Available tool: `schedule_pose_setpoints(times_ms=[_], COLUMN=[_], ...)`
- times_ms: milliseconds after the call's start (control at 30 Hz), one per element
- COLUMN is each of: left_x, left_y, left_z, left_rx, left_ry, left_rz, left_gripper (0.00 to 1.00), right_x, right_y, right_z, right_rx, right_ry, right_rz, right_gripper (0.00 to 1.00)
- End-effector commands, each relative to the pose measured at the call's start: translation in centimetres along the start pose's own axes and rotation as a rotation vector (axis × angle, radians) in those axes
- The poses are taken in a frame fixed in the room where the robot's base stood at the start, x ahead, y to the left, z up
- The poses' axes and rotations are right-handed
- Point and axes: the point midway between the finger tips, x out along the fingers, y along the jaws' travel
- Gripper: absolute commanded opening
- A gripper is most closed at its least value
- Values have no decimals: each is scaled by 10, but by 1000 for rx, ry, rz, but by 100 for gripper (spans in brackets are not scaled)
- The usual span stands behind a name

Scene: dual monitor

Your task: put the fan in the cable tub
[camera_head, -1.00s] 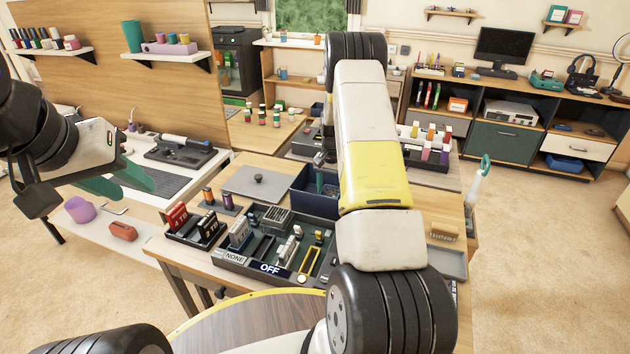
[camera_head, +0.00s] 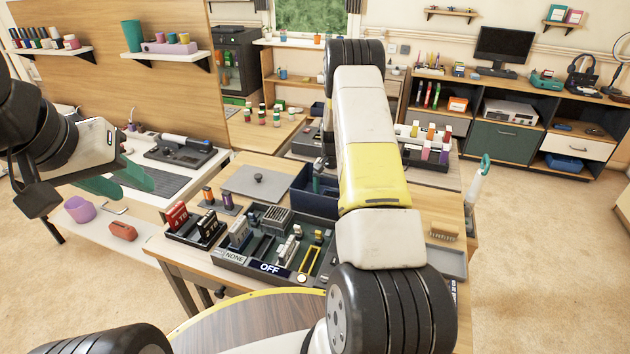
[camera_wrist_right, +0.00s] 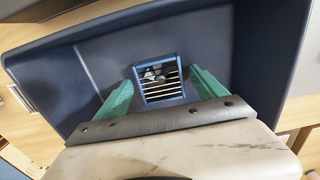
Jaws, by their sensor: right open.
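The fan (camera_wrist_right: 158,80), a small square with a blue frame and pale slats, shows inside the dark blue cable tub (camera_wrist_right: 105,55) in the right wrist view. My right gripper (camera_wrist_right: 162,88) reaches into the tub with its green fingers open on either side of the fan. I cannot tell whether a finger touches it. In the head view the tub (camera_head: 312,203) stands on the table, partly hidden by my right arm, and the fan is not clearly visible there. My left gripper (camera_head: 118,183) is open and empty at the left, far from the tub.
A dark parts tray (camera_head: 232,257) with small modules and an "OFF" label lies in front of the tub. A shallow grey tray (camera_head: 448,263) lies at right.

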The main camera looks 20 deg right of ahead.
Motion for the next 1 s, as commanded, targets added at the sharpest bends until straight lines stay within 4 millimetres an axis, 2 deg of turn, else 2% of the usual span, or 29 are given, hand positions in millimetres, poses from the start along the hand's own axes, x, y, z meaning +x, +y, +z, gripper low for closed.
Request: schedule_pose_setpoints(times_ms=[167, 500, 767, 867, 1000], left_x=[0, 0, 0, 0, 0], left_y=[0, 0, 0, 0, 0], left_z=[0, 0, 0, 0, 0], left_rx=[0, 0, 0, 0, 0], left_ry=[0, 0, 0, 0, 0], left_rz=[0, 0, 0, 0, 0], left_gripper=[36, 36, 36, 36, 36], right_x=[-28, -97, -126, -151, -212], right_y=[-1, -1, -1, -4, -9], right_z=[-1, 0, 2, 10, 40], right_rx=[-1, 0, -5, -26, -90], right_ry=[4, 3, 6, 20, 61], right_rz=[-2, -1, -7, -30, -90], right_gripper=[81, 81, 81, 81, 81])
